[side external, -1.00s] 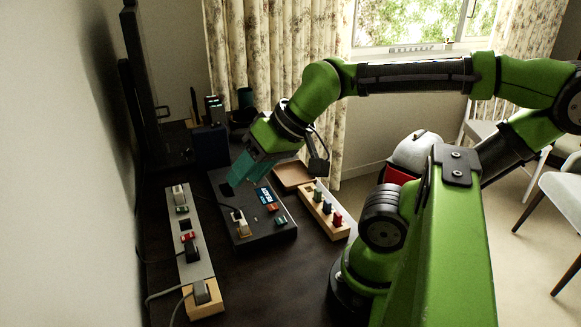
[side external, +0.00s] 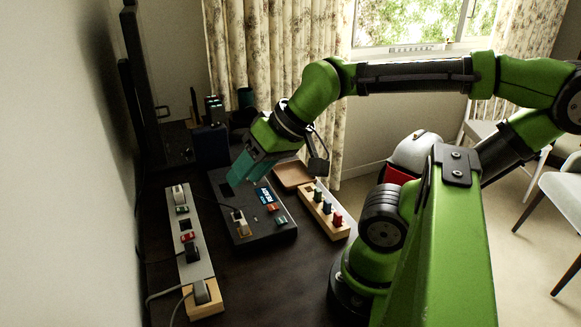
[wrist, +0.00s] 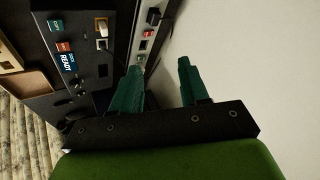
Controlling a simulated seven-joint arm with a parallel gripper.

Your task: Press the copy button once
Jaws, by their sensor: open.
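A dark control box (side external: 268,238) lies on the desk; it also shows at the upper left of the wrist view (wrist: 88,35). Its face carries a lit blue display reading READY (wrist: 68,63), a red button (wrist: 63,47) and a green button (wrist: 55,25). The button labels are too small to read surely, so I cannot tell which is copy. My gripper (side external: 240,180) is above the far left part of the box, apart from the buttons. In the wrist view its two teal fingers (wrist: 160,68) are spread with nothing between them.
A grey power strip (side external: 196,225) with plugs and cables lies left of the box, near the wall. A wooden block with coloured pegs (side external: 323,212) and a tan tray (side external: 293,176) lie to the right. Bare desk shows in front of the box.

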